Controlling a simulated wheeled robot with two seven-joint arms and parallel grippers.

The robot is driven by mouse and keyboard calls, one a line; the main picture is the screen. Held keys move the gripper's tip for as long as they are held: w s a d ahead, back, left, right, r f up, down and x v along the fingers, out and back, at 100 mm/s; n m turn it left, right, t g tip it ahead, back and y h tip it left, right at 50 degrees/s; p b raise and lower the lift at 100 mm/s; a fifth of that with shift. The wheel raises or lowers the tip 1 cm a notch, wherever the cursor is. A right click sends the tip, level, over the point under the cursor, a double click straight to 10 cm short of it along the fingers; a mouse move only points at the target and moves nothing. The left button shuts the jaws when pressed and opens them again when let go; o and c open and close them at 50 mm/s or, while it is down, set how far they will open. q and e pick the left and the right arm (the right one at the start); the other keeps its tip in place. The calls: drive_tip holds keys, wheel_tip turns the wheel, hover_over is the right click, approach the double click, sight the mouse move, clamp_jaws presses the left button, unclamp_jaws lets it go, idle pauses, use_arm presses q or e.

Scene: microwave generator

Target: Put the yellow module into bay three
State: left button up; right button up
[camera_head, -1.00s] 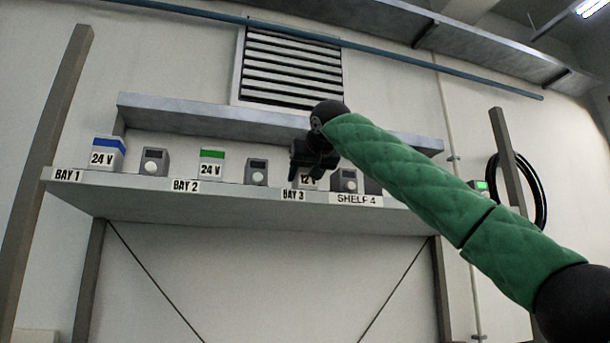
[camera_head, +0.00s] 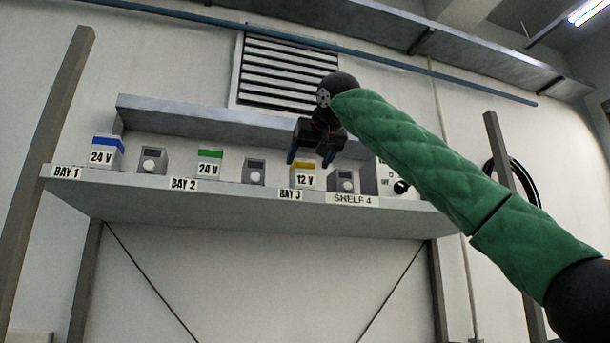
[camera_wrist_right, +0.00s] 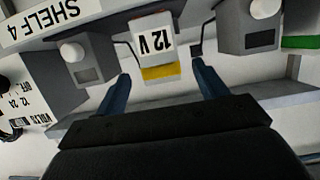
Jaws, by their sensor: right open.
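The yellow module (camera_head: 304,176) is a pale block with a yellow top and a "12 V" label. It stands upright on the shelf behind the BAY 3 label (camera_head: 290,194). My right gripper (camera_head: 309,159) is open and empty, with its blue fingers pointing down just above the module. In the right wrist view, which is upside down, the module (camera_wrist_right: 155,42) appears between the two open fingers (camera_wrist_right: 160,72), and no finger is seen touching it. My left gripper is not in view.
A blue-topped 24 V module (camera_head: 106,153) stands at BAY 1 and a green-topped 24 V module (camera_head: 209,163) at BAY 2. Grey knob units (camera_head: 254,171) stand between the bays. A control box with a dial (camera_head: 401,188) is partly behind my right arm.

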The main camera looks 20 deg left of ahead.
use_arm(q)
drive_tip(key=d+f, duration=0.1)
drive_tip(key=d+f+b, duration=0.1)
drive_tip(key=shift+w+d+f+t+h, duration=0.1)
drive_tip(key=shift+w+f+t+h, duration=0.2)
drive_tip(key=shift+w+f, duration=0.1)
use_arm(e)
drive_tip(key=v, duration=0.5)
drive_tip(key=shift+d+r, duration=0.1)
